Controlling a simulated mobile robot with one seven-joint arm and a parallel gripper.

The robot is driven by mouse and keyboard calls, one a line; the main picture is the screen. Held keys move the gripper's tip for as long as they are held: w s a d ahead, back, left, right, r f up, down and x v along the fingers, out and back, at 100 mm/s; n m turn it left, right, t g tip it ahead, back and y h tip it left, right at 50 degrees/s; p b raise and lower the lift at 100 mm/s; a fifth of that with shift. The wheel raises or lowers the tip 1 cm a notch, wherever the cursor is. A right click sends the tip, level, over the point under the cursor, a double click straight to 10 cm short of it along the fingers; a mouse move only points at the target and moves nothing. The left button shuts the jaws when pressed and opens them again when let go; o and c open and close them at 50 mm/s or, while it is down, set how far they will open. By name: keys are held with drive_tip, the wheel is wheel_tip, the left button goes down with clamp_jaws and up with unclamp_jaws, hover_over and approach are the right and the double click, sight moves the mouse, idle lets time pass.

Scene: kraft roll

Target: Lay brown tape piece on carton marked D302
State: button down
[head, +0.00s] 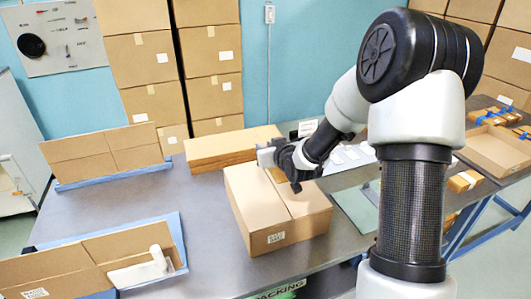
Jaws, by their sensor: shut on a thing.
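A closed brown carton (252,212) stands on the grey table in the middle, with a white label low on its front; the label's print is too small to read surely. My gripper (295,185) points down over the carton's top, near the centre seam. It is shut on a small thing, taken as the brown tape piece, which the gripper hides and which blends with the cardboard. I cannot tell whether the tape touches the carton.
Folded cartons in blue-edged holders stand at left (105,155) and front left (60,272). Flat cardboard (215,148) lies behind the carton. An open tray (497,150) is at right. Bare table (205,215) shows left of the carton.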

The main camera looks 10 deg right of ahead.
wheel_tip(320, 180, down, 7)
drive_tip(key=b, duration=0.4)
drive_tip(key=shift+b, duration=0.4)
drive_tip(key=shift+f+b, duration=0.15)
drive_tip(key=shift+b, duration=0.5)
idle(1.0)
idle(0.3)
drive_tip(key=c, duration=1)
unclamp_jaws()
drive_tip(key=shift+r+p, duration=2.05)
drive_tip(key=shift+r, duration=1.5)
